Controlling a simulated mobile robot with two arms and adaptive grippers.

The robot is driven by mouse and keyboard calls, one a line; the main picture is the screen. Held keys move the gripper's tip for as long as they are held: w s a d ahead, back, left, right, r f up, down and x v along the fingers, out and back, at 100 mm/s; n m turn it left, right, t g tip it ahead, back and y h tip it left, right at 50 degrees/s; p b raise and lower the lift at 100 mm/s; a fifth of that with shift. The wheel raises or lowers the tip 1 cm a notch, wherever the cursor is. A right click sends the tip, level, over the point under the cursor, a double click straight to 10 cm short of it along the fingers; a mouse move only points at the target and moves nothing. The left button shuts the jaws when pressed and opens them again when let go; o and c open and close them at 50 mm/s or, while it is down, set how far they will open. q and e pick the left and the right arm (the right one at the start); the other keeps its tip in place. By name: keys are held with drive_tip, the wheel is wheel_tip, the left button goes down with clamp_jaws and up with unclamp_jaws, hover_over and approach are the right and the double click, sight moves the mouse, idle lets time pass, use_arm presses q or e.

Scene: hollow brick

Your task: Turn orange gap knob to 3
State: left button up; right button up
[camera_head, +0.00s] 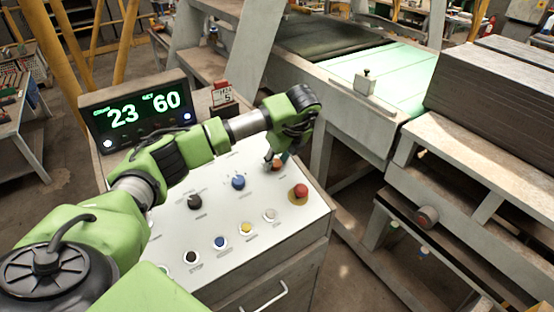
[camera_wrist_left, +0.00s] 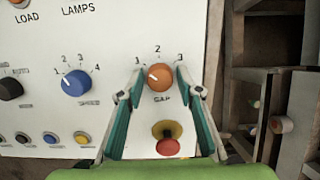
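The orange gap knob (camera_wrist_left: 159,77) is on the white panel (camera_wrist_left: 105,50), with "GAP" printed below it and 1, 2 and 3 around it. Its white mark is on its left side, toward 1. My left gripper (camera_wrist_left: 160,84) has its two teal fingers on either side of the knob, with a small gap to each side. In the head view my left gripper (camera_head: 276,160) is low over the panel's far right part and partly hides the orange knob. My right gripper is not in view.
A red mushroom button (camera_head: 300,190) stands close to the gap knob. The blue knob (camera_head: 238,183), the black knob (camera_head: 195,202) and several small buttons are on the panel. A display (camera_head: 140,110) reads 23 and 60. A conveyor machine (camera_head: 380,80) stands beyond.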

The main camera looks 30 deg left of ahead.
use_arm(q)
drive_tip(key=c, duration=0.5)
drive_tip(key=shift+c, duration=0.2)
